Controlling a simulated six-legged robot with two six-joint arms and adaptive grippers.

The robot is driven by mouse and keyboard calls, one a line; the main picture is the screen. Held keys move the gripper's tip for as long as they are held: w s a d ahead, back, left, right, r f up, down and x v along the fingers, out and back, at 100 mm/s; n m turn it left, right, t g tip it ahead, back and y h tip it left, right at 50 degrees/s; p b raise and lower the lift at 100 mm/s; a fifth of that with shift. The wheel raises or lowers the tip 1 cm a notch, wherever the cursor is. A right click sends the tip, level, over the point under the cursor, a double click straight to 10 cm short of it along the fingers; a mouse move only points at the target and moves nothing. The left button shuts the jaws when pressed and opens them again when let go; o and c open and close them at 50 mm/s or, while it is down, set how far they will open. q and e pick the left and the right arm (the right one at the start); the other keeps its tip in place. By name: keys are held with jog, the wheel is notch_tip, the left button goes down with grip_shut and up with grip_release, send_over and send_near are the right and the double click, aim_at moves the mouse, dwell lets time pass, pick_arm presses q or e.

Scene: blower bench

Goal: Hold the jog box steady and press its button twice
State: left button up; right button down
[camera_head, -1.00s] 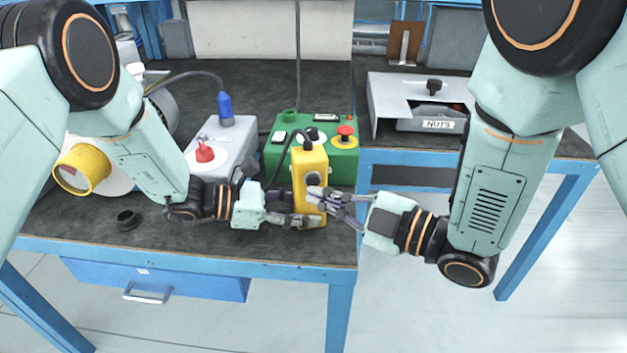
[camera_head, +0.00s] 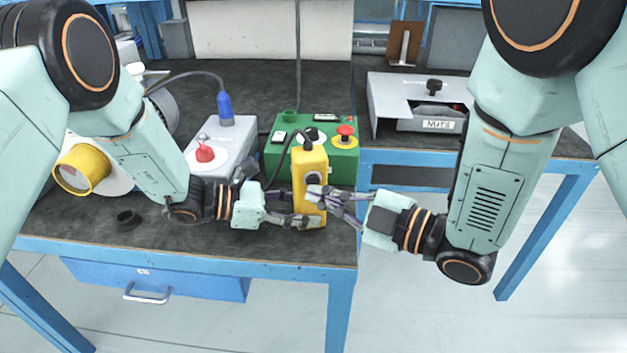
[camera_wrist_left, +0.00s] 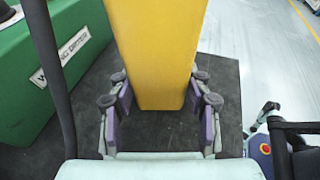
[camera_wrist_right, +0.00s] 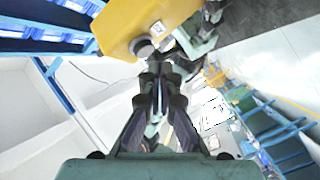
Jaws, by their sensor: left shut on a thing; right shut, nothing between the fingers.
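The yellow jog box (camera_head: 309,163) stands upright near the front edge of the bench, its dark round button on the face toward my right arm. My left gripper (camera_head: 318,221) is shut on the lower part of the jog box; the left wrist view shows the yellow body (camera_wrist_left: 158,60) between its two fingers (camera_wrist_left: 160,100). My right gripper (camera_head: 318,192) is shut and empty, its fingertips in front of the box's face just below the button. In the right wrist view the button (camera_wrist_right: 142,46) shows just above the fingertips (camera_wrist_right: 160,72); I cannot tell whether they touch the box.
A green control box (camera_head: 345,165) with a red button stands behind the jog box. A grey box with a red knob (camera_head: 205,152) is to its left. A NUTS tray (camera_head: 432,126) sits at the right. A cable rises from the jog box.

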pick_arm(q)
jog(key=shift+f, duration=0.1)
pick_arm(e)
jog(key=shift+w, duration=0.1)
dwell(0.4)
jog(key=shift+w+a, duration=0.1)
jog(key=shift+w, duration=0.25)
jog(key=shift+w+a, duration=0.1)
jog(key=shift+w, duration=0.25)
dwell(0.6)
jog(key=shift+s, duration=0.1)
dwell(0.3)
jog(key=shift+s+d, duration=0.25)
jog(key=shift+s, duration=0.4)
jog(key=shift+s+d, duration=0.25)
jog(key=shift+s, duration=0.55)
jog(key=shift+s+d, duration=0.2)
jog(key=shift+s, duration=0.6)
jog(key=shift+s+d, duration=0.25)
jog(key=shift+s, duration=0.55)
pick_arm(q)
jog(key=o, duration=0.9)
